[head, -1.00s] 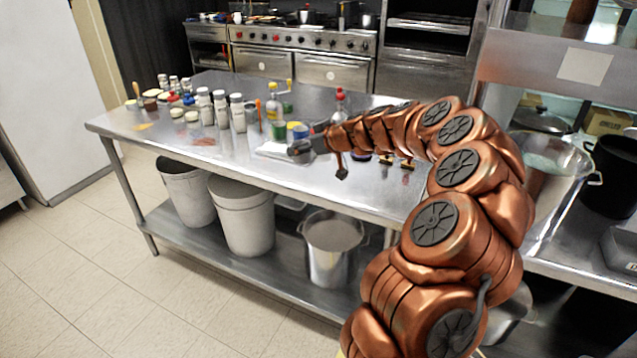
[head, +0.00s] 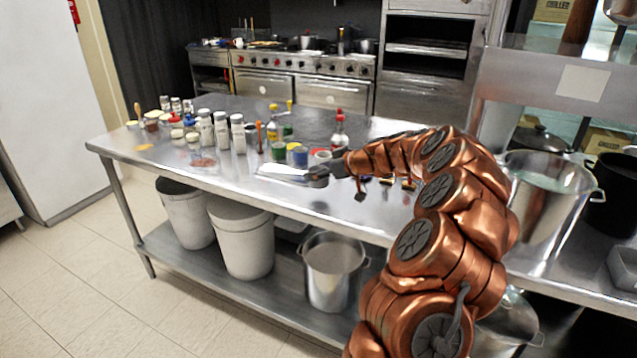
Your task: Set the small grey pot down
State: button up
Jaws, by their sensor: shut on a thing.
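My gripper (head: 320,174) reaches in from the right over the front part of the steel table (head: 340,207). It is shut on a small grey thing, in keeping with the small grey pot (head: 317,182). The pot is tiny at this distance and blends with the dark jaws, so its shape and tilt are unclear. I cannot tell whether it touches the tabletop. A flat pale tray or cloth (head: 280,172) lies just left of the gripper.
Several small paint-like cans, one of them blue (head: 300,156), stand just behind the gripper. A red-capped bottle (head: 339,130) is behind them. White-bodied shakers (head: 221,130) and jars crowd the left. The table's front strip is mostly clear. A large pot (head: 548,190) stands at right.

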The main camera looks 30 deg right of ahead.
aim_at(328, 180)
jog(key=shift+f, duration=1.75)
jog(key=shift+f, duration=0.2)
jog(key=o, duration=1.3)
jog(key=shift+r, duration=0.15)
jog(key=shift+s+d+r, duration=0.1)
jog(key=shift+r, duration=0.05)
jog(key=shift+b+v, duration=0.5)
jog(key=shift+v, duration=3.1)
